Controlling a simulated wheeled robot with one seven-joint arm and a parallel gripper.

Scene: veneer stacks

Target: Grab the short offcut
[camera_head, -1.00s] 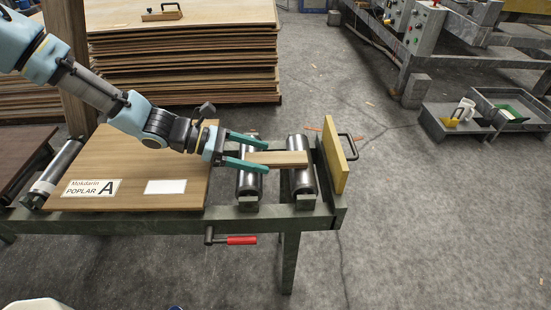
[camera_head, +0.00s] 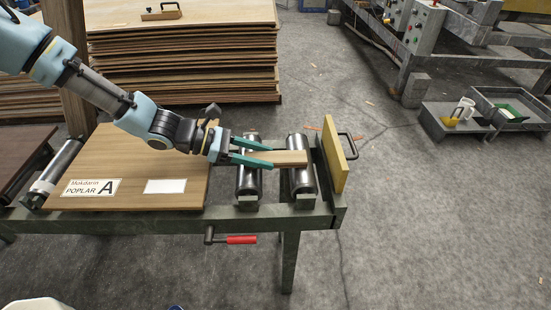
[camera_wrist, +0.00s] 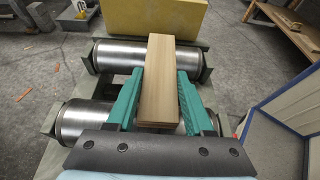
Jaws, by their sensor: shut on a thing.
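The short offcut (camera_head: 291,158) is a narrow light-brown wooden piece lying across two metal rollers (camera_head: 249,180) at the right end of the roller table. In the wrist view the offcut (camera_wrist: 160,75) points away from me, its far end over the far roller (camera_wrist: 110,55). My gripper (camera_head: 262,153) has green fingers and comes in from the left. Its fingers lie along both long sides of the offcut's near end, and it is shut on the offcut. In the wrist view my gripper (camera_wrist: 158,92) shows one finger on each side.
A yellow stop board (camera_head: 335,155) with a black handle stands just right of the offcut. A panel (camera_head: 125,195) labelled POPLAR A lies on the table to the left. A red-handled crank (camera_head: 241,240) sticks out in front. Trays (camera_head: 455,130) stand on the floor at right.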

